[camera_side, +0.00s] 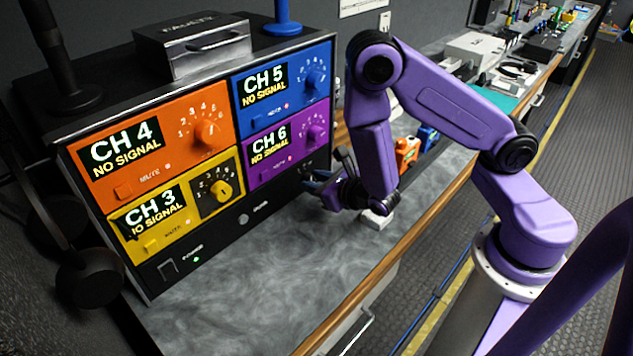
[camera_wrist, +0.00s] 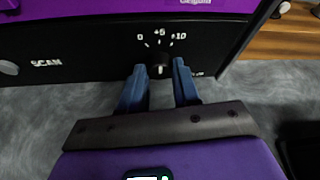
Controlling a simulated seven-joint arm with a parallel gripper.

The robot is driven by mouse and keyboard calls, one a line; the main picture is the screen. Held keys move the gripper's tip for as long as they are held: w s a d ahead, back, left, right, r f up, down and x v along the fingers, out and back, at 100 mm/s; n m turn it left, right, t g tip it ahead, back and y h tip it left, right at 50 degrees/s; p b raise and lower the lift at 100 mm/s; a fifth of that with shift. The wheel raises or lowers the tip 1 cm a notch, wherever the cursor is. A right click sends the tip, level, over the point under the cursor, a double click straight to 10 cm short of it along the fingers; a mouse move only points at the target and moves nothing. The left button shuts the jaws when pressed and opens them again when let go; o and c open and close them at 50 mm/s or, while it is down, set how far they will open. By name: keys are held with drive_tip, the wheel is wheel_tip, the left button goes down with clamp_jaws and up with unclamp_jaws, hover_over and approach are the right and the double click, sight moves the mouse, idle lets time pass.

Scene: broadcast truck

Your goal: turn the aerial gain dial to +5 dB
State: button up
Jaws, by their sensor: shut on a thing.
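The aerial gain dial (camera_wrist: 160,70) is a small dark knob on the black lower panel in the wrist view. Its scale (camera_wrist: 160,38) reads 0 at left, +5 at top and +10 at right. My gripper (camera_wrist: 159,76) is shut on the knob, with one blue finger on each side of it. A small light mark shows on the knob, but I cannot tell for sure which number it points at. In the side view my gripper (camera_side: 310,181) is at the right end of the panel, and the dial is hidden there.
The rack has the orange CH 4 (camera_side: 155,140), blue CH 5 (camera_side: 283,90), purple CH 6 (camera_side: 286,152) and yellow CH 3 (camera_side: 175,212) modules above the dial. A headset (camera_side: 88,280) hangs at left. Small items (camera_side: 408,150) stand on the bench behind my arm.

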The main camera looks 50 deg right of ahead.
drive_tip(key=o, duration=1.1)
drive_tip(key=shift+c, duration=0.2)
drive_tip(key=d+v, duration=0.1)
drive_tip(key=v, duration=1.1)
drive_tip(key=shift+a, duration=0.4)
drive_tip(key=shift+r, duration=0.1)
drive_tip(key=s+d+r+m+g+h, duration=0.55)
drive_tip(key=d+m, duration=0.25)
drive_tip(key=m, duration=0.7)
drive_tip(key=s+a+r+m+g+y, duration=0.4)
drive_tip(key=s+a+m+g+y, duration=0.3)
drive_tip(key=s+m+g, duration=0.1)
drive_tip(key=shift+s+a+r+m, duration=0.15)
drive_tip(key=shift+s+r+m, duration=0.05)
drive_tip(key=shift+s+m, duration=0.75)
